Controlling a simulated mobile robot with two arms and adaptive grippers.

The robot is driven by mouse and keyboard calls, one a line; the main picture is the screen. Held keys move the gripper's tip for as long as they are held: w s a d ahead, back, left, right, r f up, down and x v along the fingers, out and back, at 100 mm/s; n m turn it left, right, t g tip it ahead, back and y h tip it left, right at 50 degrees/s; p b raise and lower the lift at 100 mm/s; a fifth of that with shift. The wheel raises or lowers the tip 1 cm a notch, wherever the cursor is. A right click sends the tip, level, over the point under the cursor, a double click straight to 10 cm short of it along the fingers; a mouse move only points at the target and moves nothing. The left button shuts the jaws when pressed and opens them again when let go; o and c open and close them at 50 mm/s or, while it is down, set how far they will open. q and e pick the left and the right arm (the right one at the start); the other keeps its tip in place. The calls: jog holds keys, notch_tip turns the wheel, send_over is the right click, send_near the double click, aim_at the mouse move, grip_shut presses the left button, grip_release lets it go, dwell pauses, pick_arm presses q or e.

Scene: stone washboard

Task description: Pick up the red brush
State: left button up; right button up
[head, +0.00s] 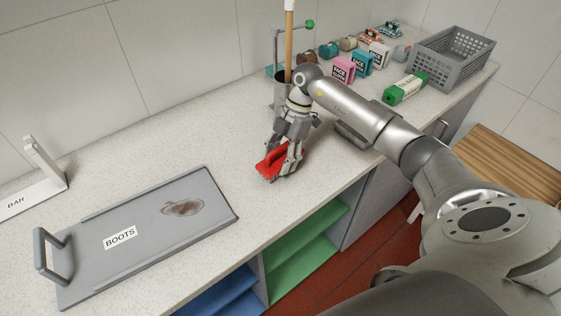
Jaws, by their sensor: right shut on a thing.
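The red brush (272,165) is near the middle of the head view, over the speckled counter, close to its front edge. My right gripper (285,158) reaches down onto it from above, with its fingers on both sides of the red body. The gripper is shut on the brush. I cannot tell whether the brush touches the counter or is slightly above it. The fingers hide part of the brush. My left gripper does not show.
A grey tray labelled BOOTS (85,270) with a brown smudge lies at left, near a white BAR stand (35,195). A holder with a wooden handle (289,45) stands behind the gripper. Small boxes (344,68), a green-wrapped roll (405,88) and a grey basket (452,58) are at back right.

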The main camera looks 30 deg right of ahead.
jog(key=s+a+r+b, duration=0.4)
jog(key=s+a+r, duration=0.5)
jog(key=s+r, duration=0.25)
jog(key=w+a+f+m+t+h, duration=0.2)
jog(key=m, duration=0.8)
jog(key=w+a+f+m+t+h, duration=0.1)
jog(key=w+a+m+t+h, duration=0.1)
jog(key=m, duration=0.7)
jog(key=shift+w+f+m+t, duration=0.35)
jog(key=shift+f+m+t, duration=0.05)
jog(key=shift+t, duration=0.1)
dwell(0.9)
